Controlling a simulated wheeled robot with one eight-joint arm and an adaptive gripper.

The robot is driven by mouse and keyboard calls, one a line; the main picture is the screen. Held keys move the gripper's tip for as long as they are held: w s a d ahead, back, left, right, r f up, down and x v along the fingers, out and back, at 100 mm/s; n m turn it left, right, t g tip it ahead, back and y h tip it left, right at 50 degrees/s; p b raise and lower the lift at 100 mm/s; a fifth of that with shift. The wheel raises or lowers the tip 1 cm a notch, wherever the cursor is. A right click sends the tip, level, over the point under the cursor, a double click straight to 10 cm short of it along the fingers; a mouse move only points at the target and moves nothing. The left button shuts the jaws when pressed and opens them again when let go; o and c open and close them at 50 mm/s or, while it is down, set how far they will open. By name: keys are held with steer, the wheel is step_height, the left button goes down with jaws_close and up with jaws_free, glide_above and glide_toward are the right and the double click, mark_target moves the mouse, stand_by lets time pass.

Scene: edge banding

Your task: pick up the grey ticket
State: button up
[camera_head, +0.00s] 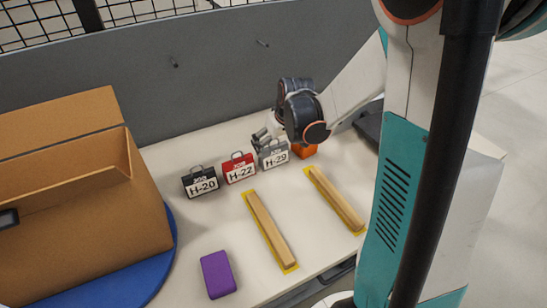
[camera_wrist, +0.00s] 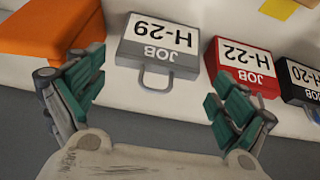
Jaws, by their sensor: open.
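The grey ticket (camera_head: 273,153) reads JOB H-29 and stands on the white table in the head view, at the right end of a row of tickets. In the wrist view the grey ticket (camera_wrist: 158,42) appears upside down, with its wire handle toward my gripper. My gripper (camera_wrist: 156,100) is open and empty, its two green-padded fingers spread on either side of the handle and short of the ticket's body. In the head view my gripper (camera_head: 262,138) is just above and behind the grey ticket, partly hidden by my wrist.
A red ticket H-22 (camera_head: 239,168) and a black ticket H-20 (camera_head: 201,183) stand to the left. An orange block (camera_head: 304,151) is close on the right. Two wooden strips (camera_head: 270,229) and a purple block (camera_head: 218,274) lie in front. A cardboard box (camera_head: 75,220) is at left.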

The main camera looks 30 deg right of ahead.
mark_target(274, 147)
steer(key=b+x, duration=0.2)
steer(key=x, duration=0.2)
steer(key=shift+d+f, duration=0.1)
steer(key=shift+f, duration=0.2)
steer(key=c, duration=0.6)
steer(key=shift+o, duration=0.2)
steer(key=shift+r, duration=0.1)
step_height(274, 147, up, 20)
steer(key=p, duration=0.7)
